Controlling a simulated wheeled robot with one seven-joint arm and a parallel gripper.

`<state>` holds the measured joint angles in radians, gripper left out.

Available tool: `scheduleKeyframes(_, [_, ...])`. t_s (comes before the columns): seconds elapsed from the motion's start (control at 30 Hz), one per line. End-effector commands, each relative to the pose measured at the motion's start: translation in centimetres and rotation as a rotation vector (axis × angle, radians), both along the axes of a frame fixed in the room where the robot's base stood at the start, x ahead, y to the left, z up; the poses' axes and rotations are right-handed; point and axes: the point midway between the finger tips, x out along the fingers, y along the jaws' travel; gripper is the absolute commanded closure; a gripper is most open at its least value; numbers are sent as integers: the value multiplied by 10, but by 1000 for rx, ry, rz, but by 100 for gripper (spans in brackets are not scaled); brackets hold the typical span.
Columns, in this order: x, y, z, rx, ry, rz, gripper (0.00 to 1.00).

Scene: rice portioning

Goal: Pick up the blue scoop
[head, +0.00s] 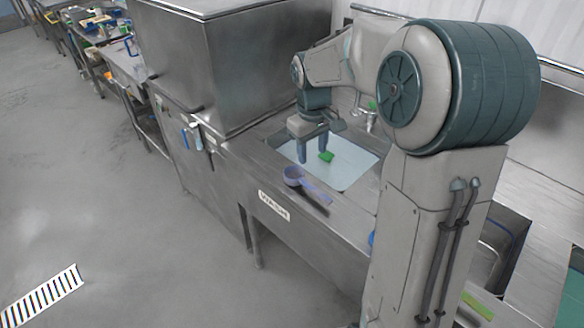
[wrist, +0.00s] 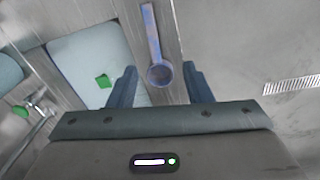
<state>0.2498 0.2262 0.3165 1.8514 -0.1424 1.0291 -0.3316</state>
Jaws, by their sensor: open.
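A blue scoop lies on the front ledge of the metal sink counter, its round bowl (head: 293,175) to the left and its handle (head: 316,192) running to the right. In the wrist view the scoop's bowl (wrist: 159,75) is at the middle, between the fingers in the picture, with the handle pointing up. My gripper (head: 311,157) is open and empty. It is above the sink area, behind the scoop in the head view, and apart from it. The two blue fingers also show in the wrist view (wrist: 160,85).
A sink basin (head: 345,172) with a green sponge (head: 326,156) lies behind the scoop. A faucet (head: 370,118) stands at the back. A tall metal box-shaped unit (head: 225,60) rises to the left. A WASH label (head: 273,205) is on the counter's front edge.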

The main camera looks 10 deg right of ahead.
Motion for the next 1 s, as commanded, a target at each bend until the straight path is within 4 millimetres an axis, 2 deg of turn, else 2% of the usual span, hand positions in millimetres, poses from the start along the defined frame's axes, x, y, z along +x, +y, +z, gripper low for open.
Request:
scheduleKeyframes(0.03, [12, -2, -11, 11, 17, 16, 55])
scheduleKeyframes(0.1, [25, -2, -21, 22, 32, 42, 55])
scheduleKeyframes(0.3, [44, -4, -37, 45, 54, 79, 55])
scheduleKeyframes(0.47, [46, -4, -56, 48, 60, 86, 55])
scheduleKeyframes(0.7, [46, -4, -103, 48, 60, 86, 55])
scheduleKeyframes(0.8, [46, -4, -116, 47, 59, 85, 55])
scheduleKeyframes(1.0, [46, -4, -128, 47, 58, 85, 55])
